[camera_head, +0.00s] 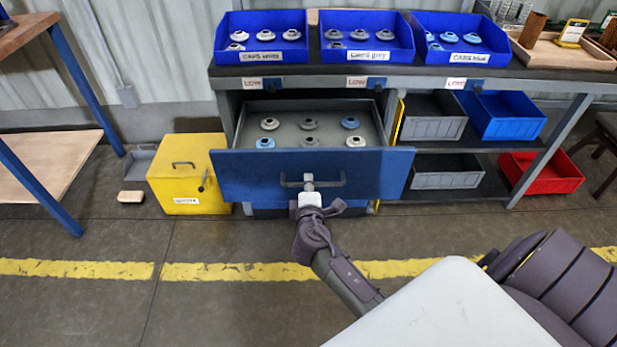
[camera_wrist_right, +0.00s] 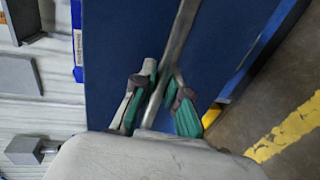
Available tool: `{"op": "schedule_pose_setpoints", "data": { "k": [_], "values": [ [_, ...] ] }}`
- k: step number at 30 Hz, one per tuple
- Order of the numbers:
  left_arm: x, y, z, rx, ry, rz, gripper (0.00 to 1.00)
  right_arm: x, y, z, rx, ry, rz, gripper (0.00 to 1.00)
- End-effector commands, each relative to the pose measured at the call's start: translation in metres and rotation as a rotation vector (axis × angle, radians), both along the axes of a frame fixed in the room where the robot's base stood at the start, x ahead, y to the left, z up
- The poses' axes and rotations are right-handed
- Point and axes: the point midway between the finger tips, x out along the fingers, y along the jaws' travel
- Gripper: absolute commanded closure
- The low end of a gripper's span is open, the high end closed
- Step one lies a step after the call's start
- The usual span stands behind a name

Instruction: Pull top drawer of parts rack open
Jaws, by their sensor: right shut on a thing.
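The top drawer (camera_head: 245,175) of the parts rack (camera_head: 226,100) has a blue front and stands pulled out toward me. Several caps, white, grey and blue, lie on its grey floor. My right gripper (camera_head: 308,185) is at the middle of the drawer front, at the bar handle (camera_head: 335,182). In the right wrist view the right gripper (camera_wrist_right: 158,95) has its fingers on either side of the handle (camera_wrist_right: 180,35) and is shut on it. The left gripper is not in view.
A yellow box (camera_head: 188,172) stands on the floor just left of the drawer. Blue bins of caps (camera_head: 262,38) stand on the rack top. Grey, blue and red bins (camera_head: 540,175) fill the right shelves. The floor in front, with a yellow line, is clear.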

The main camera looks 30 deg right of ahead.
Motion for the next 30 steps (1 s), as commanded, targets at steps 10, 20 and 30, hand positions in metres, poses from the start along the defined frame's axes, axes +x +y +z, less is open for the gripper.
{"op": "schedule_pose_setpoints", "data": {
  "k": [10, 20, 30],
  "values": [
    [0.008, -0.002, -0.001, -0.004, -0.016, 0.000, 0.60, -0.014, 0.009, 0.001, 0.000, -0.001, 0.001, 1.00],
    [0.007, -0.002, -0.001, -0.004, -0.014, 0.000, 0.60, -0.014, 0.010, 0.001, 0.001, -0.002, 0.002, 1.00],
    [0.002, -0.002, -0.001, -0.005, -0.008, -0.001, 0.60, -0.014, 0.009, 0.001, 0.000, -0.001, 0.001, 0.61]
  ]
}}
